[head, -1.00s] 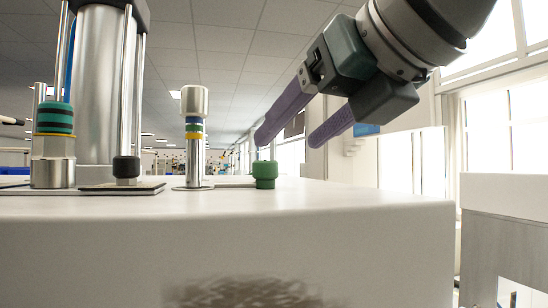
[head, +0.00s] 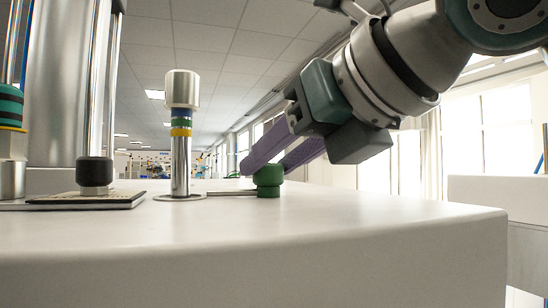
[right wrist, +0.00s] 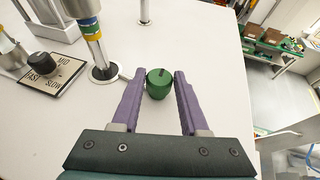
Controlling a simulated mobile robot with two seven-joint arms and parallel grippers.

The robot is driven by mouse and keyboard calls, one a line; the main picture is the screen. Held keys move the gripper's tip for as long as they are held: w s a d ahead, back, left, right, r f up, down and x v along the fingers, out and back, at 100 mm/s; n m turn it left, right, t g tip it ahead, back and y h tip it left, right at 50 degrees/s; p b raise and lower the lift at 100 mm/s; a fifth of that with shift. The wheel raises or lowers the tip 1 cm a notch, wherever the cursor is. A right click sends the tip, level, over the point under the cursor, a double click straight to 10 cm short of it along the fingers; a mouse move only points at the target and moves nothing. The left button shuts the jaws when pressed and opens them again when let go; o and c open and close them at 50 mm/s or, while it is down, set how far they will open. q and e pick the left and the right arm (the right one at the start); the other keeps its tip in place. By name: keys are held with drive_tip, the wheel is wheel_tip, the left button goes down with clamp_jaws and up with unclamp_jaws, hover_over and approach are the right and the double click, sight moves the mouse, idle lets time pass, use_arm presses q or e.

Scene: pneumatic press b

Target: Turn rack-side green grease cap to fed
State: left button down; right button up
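The green grease cap (head: 268,181) stands on the white top beside the base of a steel post. In the right wrist view the cap (right wrist: 159,83) is round, with a dark slot or mark on top. In the right wrist view my right gripper (right wrist: 157,90) is open, with one finger on each side of the cap and gaps showing between. My left gripper is not in view.
A steel post (head: 181,140) with blue, green and yellow bands stands close left of the cap. A black knob (right wrist: 41,60) sits on a FAST/SLOW plate (right wrist: 56,78) farther left. The white top (head: 330,235) is clear toward the front and right.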

clamp_jaws()
drive_tip(key=shift+a+m+h, duration=0.1)
drive_tip(key=shift+m+h, duration=0.2)
drive_tip(key=m+h, duration=0.1)
drive_tip(key=m+t+h, duration=0.1)
drive_tip(key=shift+s+a+r+m+t+h, duration=0.1)
drive_tip(key=shift+a+m+t+h, duration=0.2)
drive_tip(key=shift+h, duration=0.1)
drive_tip(key=m+h, duration=0.3)
drive_tip(key=h, duration=0.1)
drive_tip(key=shift+a+m+t, duration=0.2)
drive_tip(key=shift+m+t, duration=0.1)
drive_tip(key=shift+m, duration=0.1)
drive_tip(key=m+h, duration=0.2)
drive_tip(key=h, duration=0.1)
drive_tip(key=m+g+h, duration=0.1)
drive_tip(key=m+h, duration=0.1)
drive_tip(key=shift+a, duration=0.25)
drive_tip(key=shift+m+g+h, duration=0.7)
drive_tip(key=shift+m+h, duration=0.5)
drive_tip(key=shift+h, duration=0.1)
drive_tip(key=shift+w, duration=0.2)
